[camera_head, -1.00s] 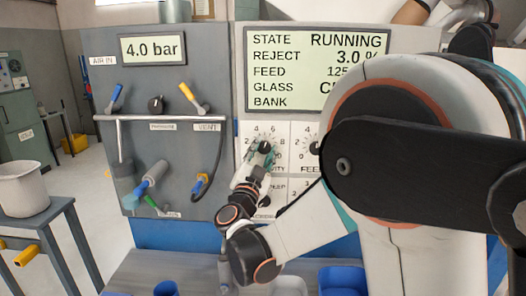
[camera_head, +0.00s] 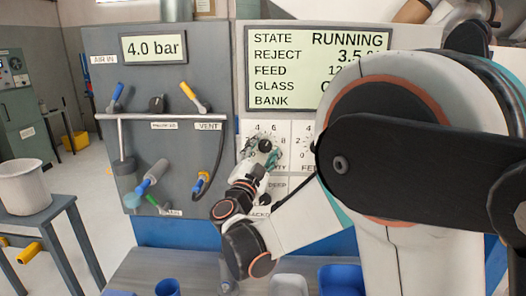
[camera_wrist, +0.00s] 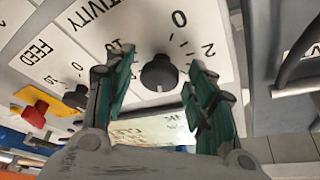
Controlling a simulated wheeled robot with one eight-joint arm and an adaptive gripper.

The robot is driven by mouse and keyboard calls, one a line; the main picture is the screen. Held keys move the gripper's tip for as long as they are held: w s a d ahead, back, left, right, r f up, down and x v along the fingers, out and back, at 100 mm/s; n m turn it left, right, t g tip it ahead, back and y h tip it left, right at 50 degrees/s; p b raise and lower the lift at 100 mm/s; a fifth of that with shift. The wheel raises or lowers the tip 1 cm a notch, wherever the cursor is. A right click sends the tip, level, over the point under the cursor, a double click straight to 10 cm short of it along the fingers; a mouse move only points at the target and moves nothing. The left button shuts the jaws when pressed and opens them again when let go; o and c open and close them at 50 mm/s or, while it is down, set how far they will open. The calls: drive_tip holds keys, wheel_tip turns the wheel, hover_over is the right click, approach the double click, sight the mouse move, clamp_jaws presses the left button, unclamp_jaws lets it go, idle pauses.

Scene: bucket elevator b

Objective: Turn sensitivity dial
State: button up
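The sensitivity dial (camera_wrist: 158,73) is a round black knob on a white panel with printed numbers and the partly visible word "SENSITIVITY". It also shows in the head view (camera_head: 265,146), at the tip of my gripper. In the wrist view, my gripper (camera_wrist: 160,64) is open, with one green-padded finger on each side of the dial. A gap shows between the knob and each finger. The display (camera_head: 318,68) above reads "RUNNING" and a reject value of about 3.5 %; my arm covers part of its right side.
The feed dial (camera_head: 309,146) sits right beside the sensitivity dial. In the wrist view, a yellow-and-red control (camera_wrist: 38,103) lies at the left. A grey panel (camera_head: 140,85) with valves and a rail stands left of the display, and blue bins (camera_head: 340,278) stand below.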

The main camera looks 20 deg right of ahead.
drive_tip(key=shift+s, duration=0.1)
drive_tip(key=v, duration=1.1)
drive_tip(key=shift+s+a, duration=0.3)
drive_tip(key=shift+f, duration=0.15)
